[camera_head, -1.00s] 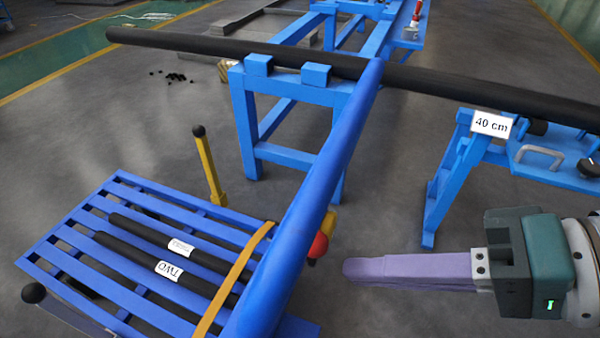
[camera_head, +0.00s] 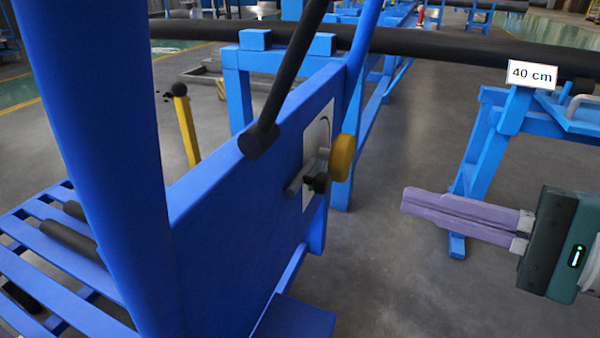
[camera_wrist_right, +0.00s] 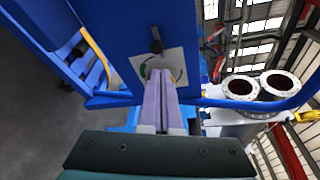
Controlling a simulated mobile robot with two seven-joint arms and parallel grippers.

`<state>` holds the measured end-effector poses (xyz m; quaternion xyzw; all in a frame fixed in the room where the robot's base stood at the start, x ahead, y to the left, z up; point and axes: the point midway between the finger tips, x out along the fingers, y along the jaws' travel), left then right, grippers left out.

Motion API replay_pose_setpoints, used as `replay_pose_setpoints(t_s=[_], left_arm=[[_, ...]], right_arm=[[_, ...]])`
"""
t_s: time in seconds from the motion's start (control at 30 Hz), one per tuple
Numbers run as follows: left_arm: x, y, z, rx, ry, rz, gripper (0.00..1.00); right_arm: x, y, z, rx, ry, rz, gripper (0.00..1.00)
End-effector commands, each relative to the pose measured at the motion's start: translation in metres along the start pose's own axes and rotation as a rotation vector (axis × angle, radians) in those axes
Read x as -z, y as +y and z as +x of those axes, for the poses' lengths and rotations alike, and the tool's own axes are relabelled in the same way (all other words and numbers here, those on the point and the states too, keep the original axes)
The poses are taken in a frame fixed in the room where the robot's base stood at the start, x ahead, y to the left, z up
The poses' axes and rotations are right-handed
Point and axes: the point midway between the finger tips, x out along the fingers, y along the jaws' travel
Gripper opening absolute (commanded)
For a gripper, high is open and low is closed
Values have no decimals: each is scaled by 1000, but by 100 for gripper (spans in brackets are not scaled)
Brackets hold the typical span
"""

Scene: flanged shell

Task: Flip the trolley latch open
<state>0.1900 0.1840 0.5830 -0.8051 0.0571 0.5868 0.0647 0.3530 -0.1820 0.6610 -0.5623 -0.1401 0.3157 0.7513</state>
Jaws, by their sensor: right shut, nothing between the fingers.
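The trolley's blue side panel (camera_head: 250,195) stands in the middle of the head view. A pale plate (camera_head: 318,145) on its right face carries the latch (camera_head: 308,178), a grey metal pin with a dark knob (camera_head: 318,183). A yellow round piece (camera_head: 343,158) is beside it. My right gripper (camera_head: 404,199), with long purple fingers, is shut and empty, to the right of the latch and apart from it in the head view. In the right wrist view the fingers (camera_wrist_right: 160,76) point at the plate (camera_wrist_right: 173,62) and cover part of the latch. My left gripper is not in view.
A blue post (camera_head: 95,110) fills the near left. A black bar (camera_head: 285,85) slants down to the panel's top edge. Black pipes lie on the slatted trolley bed (camera_head: 30,265). A blue stand with a "40 cm" sign (camera_head: 531,75) is behind my right gripper. Grey floor (camera_head: 385,265) is clear between.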

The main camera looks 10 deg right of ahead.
Motion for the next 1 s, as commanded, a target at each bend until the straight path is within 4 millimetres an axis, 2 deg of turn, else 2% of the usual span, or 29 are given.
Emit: replay_pose_setpoints(t_s=[0.03,0.1,0.5,0.63,0.77,1.0], left_arm=[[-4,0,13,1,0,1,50],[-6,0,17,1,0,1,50],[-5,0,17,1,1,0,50],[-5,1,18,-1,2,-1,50],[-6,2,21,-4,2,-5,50],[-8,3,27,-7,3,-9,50]], right_arm=[[8,11,2,9,7,12,0],[12,12,2,20,15,26,0],[14,11,1,28,21,39,0],[15,11,6,28,20,39,0],[15,11,24,29,18,37,0],[16,10,68,30,19,39,0]])
